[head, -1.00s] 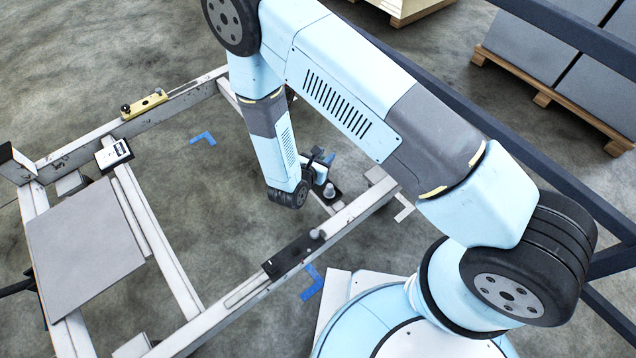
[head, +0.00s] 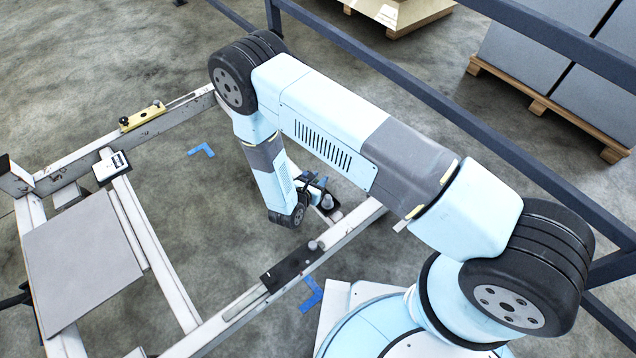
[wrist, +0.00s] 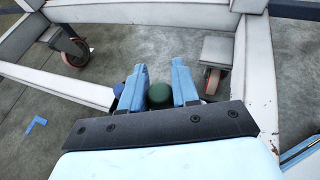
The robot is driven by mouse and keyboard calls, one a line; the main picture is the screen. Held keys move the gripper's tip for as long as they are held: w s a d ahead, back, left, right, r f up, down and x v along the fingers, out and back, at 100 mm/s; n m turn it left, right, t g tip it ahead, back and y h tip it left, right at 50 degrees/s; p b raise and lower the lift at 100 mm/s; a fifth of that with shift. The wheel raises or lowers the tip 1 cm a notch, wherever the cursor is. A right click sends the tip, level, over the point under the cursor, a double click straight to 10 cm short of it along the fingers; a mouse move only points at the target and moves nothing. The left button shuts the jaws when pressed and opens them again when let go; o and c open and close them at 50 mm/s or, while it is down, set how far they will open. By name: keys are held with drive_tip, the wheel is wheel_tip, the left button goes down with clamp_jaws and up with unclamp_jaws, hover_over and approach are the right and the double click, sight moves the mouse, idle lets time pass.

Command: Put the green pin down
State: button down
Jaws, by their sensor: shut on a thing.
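In the wrist view, my gripper (wrist: 160,77) has its two light blue fingers on either side of the green pin (wrist: 159,96). It is shut on the pin, and only the pin's rounded dark green top shows. In the head view, my gripper (head: 317,184) is partly hidden behind my wrist, close to the trolley's frame rail (head: 362,217). The pin cannot be made out there, and its lower end is hidden in both views.
A black plate with a grey knob (head: 287,266) sits on the near rail. Another grey knob (head: 327,202) stands beside my gripper. A yellow latch (head: 142,116) is on the far rail. A grey panel (head: 80,262) lies at left. Dark blue railings (head: 470,140) run behind my arm.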

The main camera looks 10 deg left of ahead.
drive_tip(key=w+f, duration=0.2)
drive_tip(key=f, duration=0.1)
drive_tip(key=w+f, duration=0.1)
drive_tip(key=shift+w+a+f, duration=0.15)
drive_tip(key=shift+w+a, duration=0.1)
drive_tip(key=shift+w, duration=0.05)
drive_tip(key=shift+f, duration=1.45)
drive_tip(key=c, duration=0.8)
unclamp_jaws()
drive_tip(key=shift+s, duration=0.1)
drive_tip(key=v, duration=1.2)
